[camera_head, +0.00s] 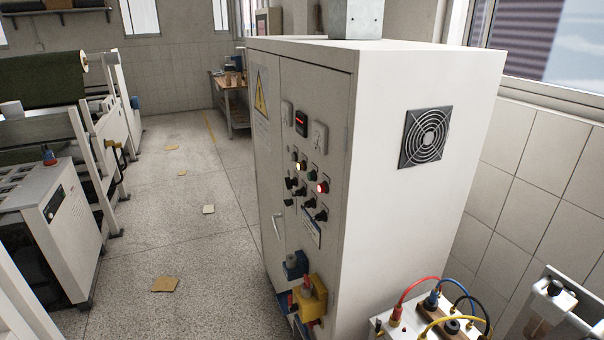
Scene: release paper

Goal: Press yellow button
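A tall white control cabinet (400,190) stands in the middle, its panel side facing left. Small buttons and black knobs sit on that panel. A small pale yellow button (302,166) is in the upper part of the group, seen at a steep angle. A red button (323,187) is to its lower right. Black knobs (308,203) are below. Other small buttons nearby are too small to tell their colours.
A yellow and blue socket unit (310,298) juts from the cabinet's lower front. A box with coloured cables (430,315) stands at the lower right. White machines (60,225) line the left. The speckled floor between is open, with scattered paper pieces (165,284).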

